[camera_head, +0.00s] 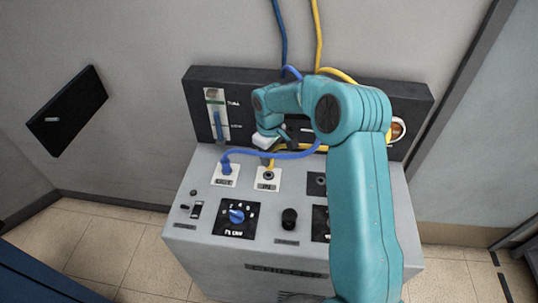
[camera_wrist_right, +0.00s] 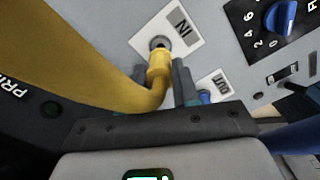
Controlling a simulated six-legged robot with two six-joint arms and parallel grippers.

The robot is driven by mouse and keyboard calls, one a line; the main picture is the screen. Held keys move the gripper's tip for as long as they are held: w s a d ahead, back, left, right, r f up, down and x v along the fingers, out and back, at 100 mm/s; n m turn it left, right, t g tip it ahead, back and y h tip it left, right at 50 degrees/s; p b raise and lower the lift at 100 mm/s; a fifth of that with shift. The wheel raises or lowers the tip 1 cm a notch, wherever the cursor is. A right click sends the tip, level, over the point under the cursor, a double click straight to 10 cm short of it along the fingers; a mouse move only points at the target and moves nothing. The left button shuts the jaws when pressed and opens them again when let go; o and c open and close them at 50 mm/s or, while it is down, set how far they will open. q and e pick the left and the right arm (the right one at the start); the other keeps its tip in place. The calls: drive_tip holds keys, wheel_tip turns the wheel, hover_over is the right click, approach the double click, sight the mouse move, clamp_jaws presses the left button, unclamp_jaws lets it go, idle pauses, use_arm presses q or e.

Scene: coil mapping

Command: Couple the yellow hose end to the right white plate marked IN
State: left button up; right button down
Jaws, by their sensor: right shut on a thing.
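The right white plate (camera_head: 259,186) carries a dark round port (camera_head: 268,175). In the right wrist view the plate (camera_wrist_right: 190,22) reads IN. The yellow hose (camera_head: 290,146) runs behind my right arm to this plate. My right gripper (camera_wrist_right: 162,80) is shut on the yellow hose end (camera_wrist_right: 158,62), its fingers on either side. The hose end's tip lies at the port's grey ring (camera_wrist_right: 160,43); I cannot tell whether it is seated or just in front. In the head view my right gripper (camera_head: 265,150) is partly hidden at the hose. My left gripper is not in view.
A blue hose (camera_head: 250,154) ends at the left white plate (camera_head: 225,180), close beside. A blue dial (camera_head: 237,216) and a black knob (camera_head: 289,218) stand nearer on the grey console (camera_head: 200,258). A dark back panel (camera_head: 196,84) rises behind.

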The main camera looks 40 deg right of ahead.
drive_tip(key=shift+w, duration=0.1)
drive_tip(key=shift+f, duration=0.1)
drive_tip(key=shift+f, duration=0.15)
drive_tip(key=shift+f+b, duration=0.8)
drive_tip(key=shift+f, duration=0.05)
idle(0.4)
drive_tip(key=shift+f+b, duration=0.8)
drive_tip(key=shift+f, duration=0.2)
idle(0.3)
idle(0.3)
drive_tip(key=c, duration=0.8)
unclamp_jaws()
drive_tip(key=shift+o, duration=0.2)
